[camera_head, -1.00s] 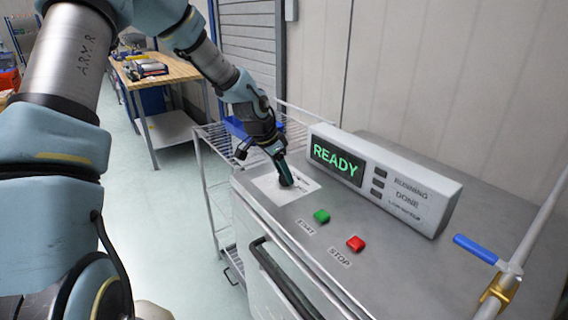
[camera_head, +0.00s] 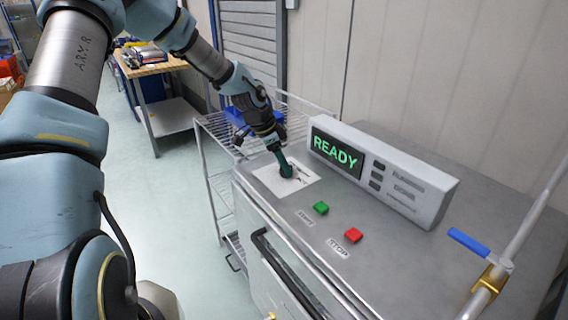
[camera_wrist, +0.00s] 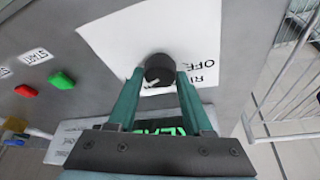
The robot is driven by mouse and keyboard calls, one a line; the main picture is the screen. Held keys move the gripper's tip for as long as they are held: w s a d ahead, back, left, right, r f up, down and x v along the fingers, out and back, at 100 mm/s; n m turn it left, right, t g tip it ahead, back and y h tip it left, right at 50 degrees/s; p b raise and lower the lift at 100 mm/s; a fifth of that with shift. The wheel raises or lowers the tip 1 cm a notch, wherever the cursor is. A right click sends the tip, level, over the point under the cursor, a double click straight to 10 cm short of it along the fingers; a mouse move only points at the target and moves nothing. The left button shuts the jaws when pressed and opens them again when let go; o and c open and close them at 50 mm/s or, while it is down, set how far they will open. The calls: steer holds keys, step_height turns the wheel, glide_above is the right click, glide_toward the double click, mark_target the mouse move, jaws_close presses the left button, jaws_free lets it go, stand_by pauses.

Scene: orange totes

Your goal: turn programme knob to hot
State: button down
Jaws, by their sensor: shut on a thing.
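The programme knob (camera_wrist: 159,70) is a dark round knob on a white label sheet (camera_wrist: 110,38) on the grey machine top. In the wrist view it sits between the fingertips of my gripper (camera_wrist: 160,76), which is shut on it. Part of the label reads "OFF"; a "hot" mark cannot be made out. In the head view my gripper (camera_head: 285,171) reaches down onto the label sheet (camera_head: 302,181) and hides most of the knob. The display (camera_head: 336,153) shows "READY" in green.
A green start button (camera_head: 320,208) and a red stop button (camera_head: 353,235) lie in front of the display box. A blue-handled valve (camera_head: 468,242) on a pipe stands at the right. A wire rack (camera_head: 215,170) stands left of the machine.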

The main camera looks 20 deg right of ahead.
steer(key=shift+a+f, duration=0.1)
steer(key=shift+c, duration=1.5)
jaws_free()
steer(key=s+b+v, duration=0.1)
steer(key=b+v, duration=0.2)
steer(key=v, duration=0.7)
steer(key=shift+w+r, duration=0.45)
steer(key=shift+w, duration=0.05)
steer(key=shift+a, duration=0.1)
